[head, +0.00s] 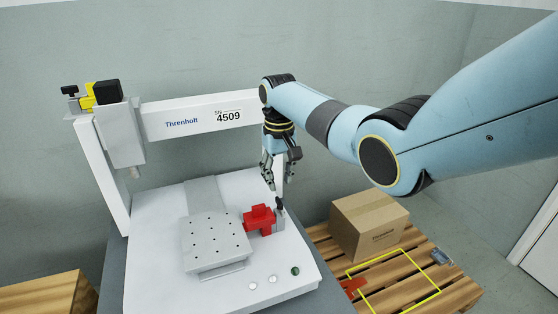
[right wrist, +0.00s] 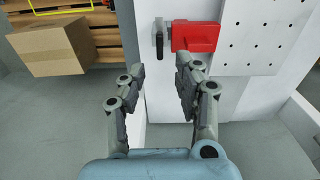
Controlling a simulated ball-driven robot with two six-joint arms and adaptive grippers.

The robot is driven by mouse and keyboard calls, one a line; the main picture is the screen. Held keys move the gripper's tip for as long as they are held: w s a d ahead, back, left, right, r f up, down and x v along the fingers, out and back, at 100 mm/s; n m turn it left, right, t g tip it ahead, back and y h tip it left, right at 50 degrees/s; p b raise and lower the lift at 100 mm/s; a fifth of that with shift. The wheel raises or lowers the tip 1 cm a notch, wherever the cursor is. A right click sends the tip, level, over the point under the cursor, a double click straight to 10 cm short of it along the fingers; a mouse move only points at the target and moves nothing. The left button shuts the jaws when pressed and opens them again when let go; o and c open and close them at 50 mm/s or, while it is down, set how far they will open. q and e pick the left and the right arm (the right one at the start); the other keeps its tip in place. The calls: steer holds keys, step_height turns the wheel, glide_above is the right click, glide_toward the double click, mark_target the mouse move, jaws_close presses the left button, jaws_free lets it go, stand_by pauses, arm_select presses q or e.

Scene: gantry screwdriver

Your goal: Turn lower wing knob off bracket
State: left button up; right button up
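A red block-shaped part (head: 259,219) sits at the right side of the machine's white bed, and it also shows in the right wrist view (right wrist: 196,38). A small grey bracket (head: 279,223) is at its right end. A black wing knob (right wrist: 159,40) stands at that bracket in the right wrist view; in the head view a dark knob (head: 280,204) shows there, close under my gripper. My right gripper (right wrist: 160,68) is open and empty, fingers spread to either side of the knob's line but short of it. In the head view it (head: 274,187) points down. My left gripper is out of view.
A grey plate with holes (head: 215,243) lies left of the red part. The white gantry beam (head: 200,115) runs behind my right gripper. A cardboard box (head: 366,226) stands on a wooden pallet to the right, beside a yellow outlined area (head: 437,291). Small round pieces lie at the bed's front.

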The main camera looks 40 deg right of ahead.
mark_target(279, 200)
step_height(279, 200, up, 5)
steer(key=shift+f, duration=0.1)
stand_by(0.6)
